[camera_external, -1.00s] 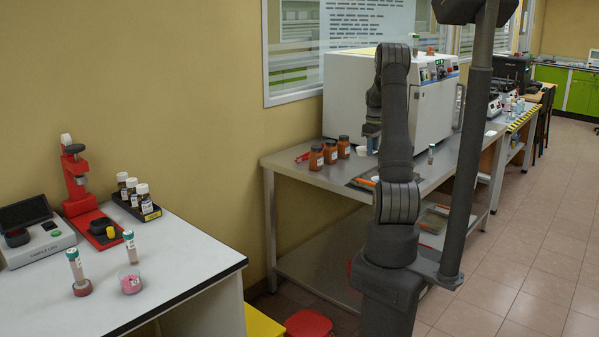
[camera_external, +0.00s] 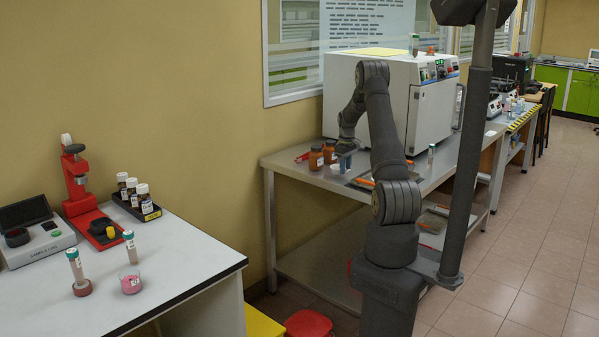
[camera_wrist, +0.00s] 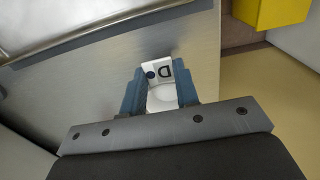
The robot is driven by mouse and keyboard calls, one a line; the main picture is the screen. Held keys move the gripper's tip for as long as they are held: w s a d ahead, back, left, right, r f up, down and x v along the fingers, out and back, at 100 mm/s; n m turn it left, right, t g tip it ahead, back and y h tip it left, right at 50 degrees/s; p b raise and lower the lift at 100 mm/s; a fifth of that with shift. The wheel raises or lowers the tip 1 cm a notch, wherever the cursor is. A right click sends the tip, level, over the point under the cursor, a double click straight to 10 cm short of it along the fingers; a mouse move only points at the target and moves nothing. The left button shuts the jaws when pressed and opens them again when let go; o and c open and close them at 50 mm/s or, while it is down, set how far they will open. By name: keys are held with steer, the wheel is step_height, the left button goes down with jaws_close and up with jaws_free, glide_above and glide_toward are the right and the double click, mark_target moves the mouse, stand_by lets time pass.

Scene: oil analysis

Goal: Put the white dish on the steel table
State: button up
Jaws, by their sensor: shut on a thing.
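The white dish (camera_wrist: 162,97) is between the blue fingers of my gripper (camera_wrist: 160,92) in the wrist view. The fingers are shut on it. A white patch marked "D" (camera_wrist: 158,70) shows just beyond the dish; I cannot tell whether it belongs to the dish. The steel table (camera_external: 288,166) is in front of the white oven in the external view, with my gripper (camera_external: 342,160) low over its front left part. The table's grey top (camera_wrist: 95,105) also lies under the gripper in the wrist view. I cannot tell whether the dish touches it.
Orange-brown jars (camera_external: 316,158) stand left of my gripper, with a red object (camera_external: 302,157) beside them. A white oven (camera_external: 385,98) stands at the table's back. A small vial (camera_external: 431,154) stands to the right. A yellow box (camera_wrist: 270,12) shows beyond the table edge.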

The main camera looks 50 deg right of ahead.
steer(key=shift+f, duration=0.5)
steer(key=shift+f, duration=0.15)
steer(key=o, duration=1)
steer(key=shift+c, duration=0.2)
step_height(320, 180, up, 12)
steer(key=shift+r, duration=0.2)
